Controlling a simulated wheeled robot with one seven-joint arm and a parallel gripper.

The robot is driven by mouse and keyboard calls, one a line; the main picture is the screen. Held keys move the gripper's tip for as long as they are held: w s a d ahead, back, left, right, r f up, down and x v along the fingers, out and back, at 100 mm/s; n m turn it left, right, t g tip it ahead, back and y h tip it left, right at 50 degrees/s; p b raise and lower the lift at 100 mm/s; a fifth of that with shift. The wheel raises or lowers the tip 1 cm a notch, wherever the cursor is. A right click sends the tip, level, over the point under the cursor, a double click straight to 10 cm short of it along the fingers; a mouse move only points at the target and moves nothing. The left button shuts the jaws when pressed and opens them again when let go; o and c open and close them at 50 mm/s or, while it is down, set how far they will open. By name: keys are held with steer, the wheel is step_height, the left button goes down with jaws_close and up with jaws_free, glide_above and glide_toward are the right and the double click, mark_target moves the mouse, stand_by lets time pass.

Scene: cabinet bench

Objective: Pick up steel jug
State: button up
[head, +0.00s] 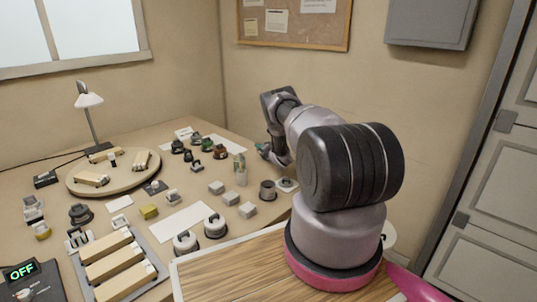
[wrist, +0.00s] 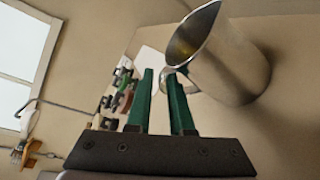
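The steel jug (wrist: 232,62) shows large in the wrist view at upper right, shiny and tilted in the picture, with its open mouth toward upper left. Its thin curved handle (wrist: 165,80) lies by the tips of the green fingers. My gripper (wrist: 160,75) is open, with a clear gap between the two fingers. The handle is close to the right fingertip; whether they touch I cannot tell. The jug's body is beyond the right finger. In the head view my gripper (head: 263,150) is partly hidden by my arm, and I cannot make out the jug there.
The bench (head: 150,222) holds many small things. A round wooden board (head: 112,177), a desk lamp (head: 90,101), grey blocks (head: 231,198) and a tray of wooden bars (head: 152,247) stand left of my arm.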

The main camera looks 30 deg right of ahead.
steer(key=shift+w, duration=0.25)
jaws_close()
stand_by(1.4)
